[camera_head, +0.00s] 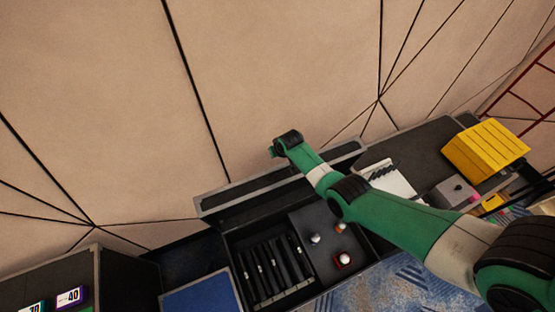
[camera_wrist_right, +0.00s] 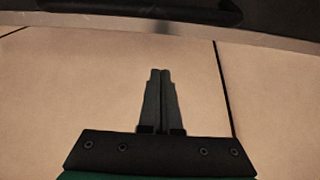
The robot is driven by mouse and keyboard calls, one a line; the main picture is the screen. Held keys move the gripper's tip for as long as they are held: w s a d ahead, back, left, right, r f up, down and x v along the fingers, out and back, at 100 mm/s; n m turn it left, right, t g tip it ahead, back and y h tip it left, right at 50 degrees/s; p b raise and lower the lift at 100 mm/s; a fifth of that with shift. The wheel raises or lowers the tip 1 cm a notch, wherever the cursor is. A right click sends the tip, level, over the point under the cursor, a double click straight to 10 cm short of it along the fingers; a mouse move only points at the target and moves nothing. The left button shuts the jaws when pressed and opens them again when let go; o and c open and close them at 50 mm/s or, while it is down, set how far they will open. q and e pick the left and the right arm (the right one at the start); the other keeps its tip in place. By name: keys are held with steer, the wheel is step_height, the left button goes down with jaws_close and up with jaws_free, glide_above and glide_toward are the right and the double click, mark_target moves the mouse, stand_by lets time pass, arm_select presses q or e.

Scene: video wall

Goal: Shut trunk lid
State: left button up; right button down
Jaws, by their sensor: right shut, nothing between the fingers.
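The trunk (camera_head: 312,283) stands open at the centre bottom of the head view, with dark slots and a few small items inside. Its lid (camera_head: 280,180) is raised along the back side, seen as a long dark strip with a grey rim. My right arm reaches from the right across the trunk, and its wrist is just beyond the lid's upper edge. The fingers are hidden in the head view. In the right wrist view my right gripper (camera_wrist_right: 160,72) is shut and empty. A dark edge with a grey rim, likely the lid (camera_wrist_right: 270,38), crosses the top there. My left gripper is out of view.
A beige panelled wall (camera_head: 100,100) rises behind the trunk. To the right, a dark case top holds a yellow box (camera_head: 485,150), white paper (camera_head: 388,178) and a grey box (camera_head: 453,192). A blue panel (camera_head: 202,296) and another dark case (camera_head: 50,279) are at left.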

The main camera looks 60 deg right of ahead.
arm_select(q)
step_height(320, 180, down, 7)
steer(key=b, duration=0.5)
arm_select(e)
steer(key=f+p, duration=0.2)
steer(key=p, duration=0.1)
steer(key=f+p, duration=0.1)
steer(key=f, duration=0.1)
steer(key=shift+s+a, duration=0.3)
steer(key=shift+s, duration=0.1)
steer(key=shift+s+a+f, duration=0.1)
steer(key=shift+s, duration=0.05)
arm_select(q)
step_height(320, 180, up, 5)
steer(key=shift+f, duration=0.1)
arm_select(e)
steer(key=shift+s+a+f, duration=0.1)
steer(key=shift+s+f, duration=0.05)
steer(key=shift+f, duration=0.05)
